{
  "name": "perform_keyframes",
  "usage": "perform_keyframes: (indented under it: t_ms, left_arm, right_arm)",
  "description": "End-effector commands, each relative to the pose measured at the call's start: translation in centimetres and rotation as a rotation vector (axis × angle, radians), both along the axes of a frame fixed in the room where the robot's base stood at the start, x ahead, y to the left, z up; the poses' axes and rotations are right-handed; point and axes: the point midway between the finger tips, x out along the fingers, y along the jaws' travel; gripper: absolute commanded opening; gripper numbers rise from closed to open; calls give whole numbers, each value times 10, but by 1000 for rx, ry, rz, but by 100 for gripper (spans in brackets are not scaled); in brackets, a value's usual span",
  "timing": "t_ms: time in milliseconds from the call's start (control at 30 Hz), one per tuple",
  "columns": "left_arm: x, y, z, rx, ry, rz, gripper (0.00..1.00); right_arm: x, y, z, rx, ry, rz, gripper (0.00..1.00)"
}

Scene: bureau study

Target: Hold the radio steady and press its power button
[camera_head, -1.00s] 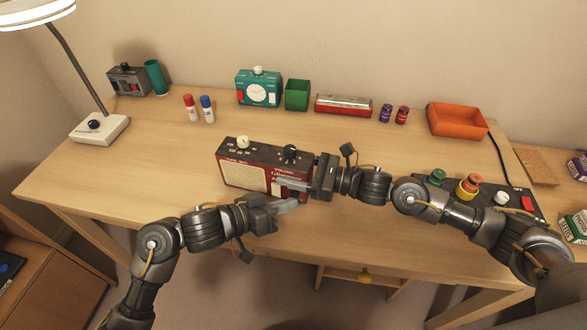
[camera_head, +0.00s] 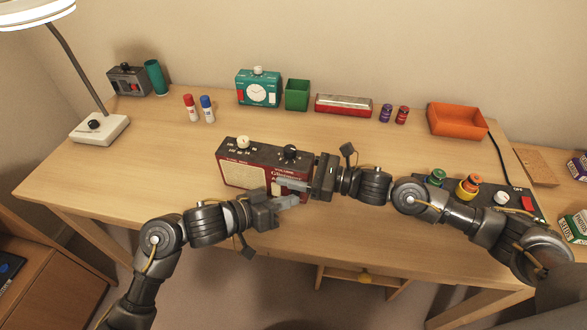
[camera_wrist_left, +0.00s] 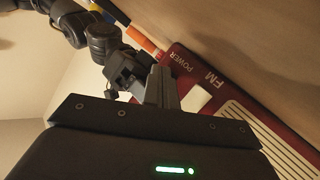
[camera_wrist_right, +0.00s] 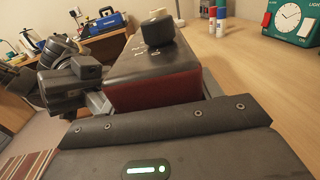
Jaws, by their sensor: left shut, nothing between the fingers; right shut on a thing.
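The red radio (camera_head: 232,172) with a black top and cream speaker grille stands upright near the desk's front edge. My right gripper (camera_head: 297,184) is shut on its right end; the right wrist view shows the radio's red side (camera_wrist_right: 160,92) between the fingers. My left gripper (camera_head: 290,199) is shut and empty, just in front of the radio's lower right front. In the left wrist view its fingertips (camera_wrist_left: 163,88) are close to a pale button (camera_wrist_left: 196,98) below the POWER label, partly hiding it. I cannot tell whether they touch it.
A teal clock (camera_head: 258,90), a green cup (camera_head: 297,95), a red-and-silver box (camera_head: 343,105) and an orange tray (camera_head: 457,121) stand along the back. Two glue sticks (camera_head: 198,108) stand at left. A button panel (camera_head: 480,200) lies right, behind my right arm.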

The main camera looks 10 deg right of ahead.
Motion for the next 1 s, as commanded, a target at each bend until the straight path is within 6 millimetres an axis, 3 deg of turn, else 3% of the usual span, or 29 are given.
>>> perform_keyframes:
  t_ms: [567, 1000]
  left_arm:
    - [-10, 5, 0, 0, 0, 0, 0]
    - [-51, 23, 0, 1, -1, 1, 0]
  right_arm:
    - [0, 0, 0, 0, -1, -1, 10]
    - [0, 0, 0, 0, -1, -1, 10]
